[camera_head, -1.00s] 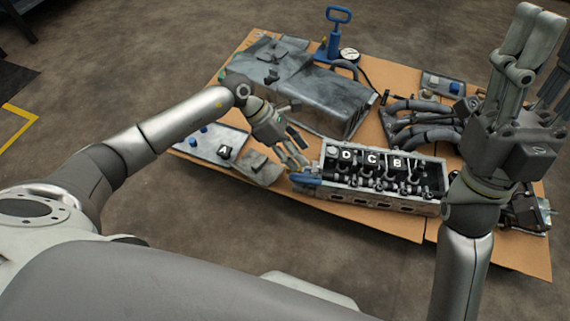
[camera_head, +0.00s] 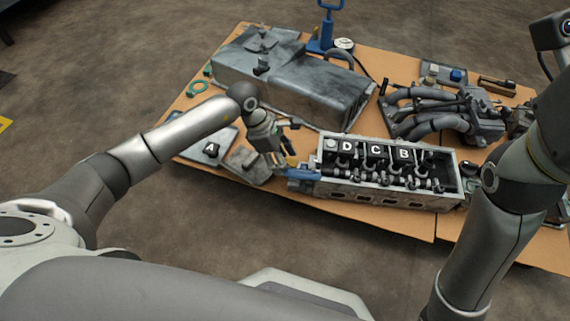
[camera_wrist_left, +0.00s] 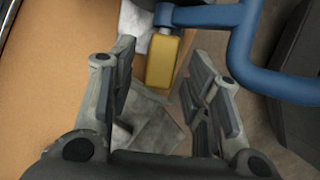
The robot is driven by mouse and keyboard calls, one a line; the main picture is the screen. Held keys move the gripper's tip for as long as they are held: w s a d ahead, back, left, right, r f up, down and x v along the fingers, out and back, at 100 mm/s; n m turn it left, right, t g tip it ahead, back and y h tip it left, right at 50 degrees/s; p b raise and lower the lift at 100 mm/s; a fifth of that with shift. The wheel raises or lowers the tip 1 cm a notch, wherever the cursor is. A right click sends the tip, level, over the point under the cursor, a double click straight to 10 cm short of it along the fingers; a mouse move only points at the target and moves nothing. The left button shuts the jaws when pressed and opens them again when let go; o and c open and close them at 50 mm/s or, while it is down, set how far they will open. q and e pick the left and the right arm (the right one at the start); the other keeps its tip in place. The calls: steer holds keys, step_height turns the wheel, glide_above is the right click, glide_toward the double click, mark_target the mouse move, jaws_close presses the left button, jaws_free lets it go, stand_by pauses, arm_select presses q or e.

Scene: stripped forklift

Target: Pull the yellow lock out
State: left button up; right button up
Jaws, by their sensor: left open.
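The yellow lock (camera_wrist_left: 163,60) is a small yellow block in the left wrist view. It hangs at the end of a bent blue handle (camera_wrist_left: 240,40). In the head view I cannot make out the lock, but a blue part (camera_head: 303,174) shows at the left end of the engine block. My left gripper (camera_wrist_left: 160,68) is open, with one finger on each side of the lock and gaps visible on both sides. The left gripper also shows in the head view (camera_head: 278,158) beside the blue part.
The engine block (camera_head: 390,199) with letter cubes D, C and B stands on the tan board (camera_head: 420,228). A large grey housing (camera_head: 290,75), grey pipes (camera_head: 425,108) and a blue pump (camera_head: 327,30) stand behind.

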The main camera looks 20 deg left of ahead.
arm_select(q)
steer(key=shift+d+f, duration=0.25)
steer(key=shift+f, duration=0.3)
jaws_close()
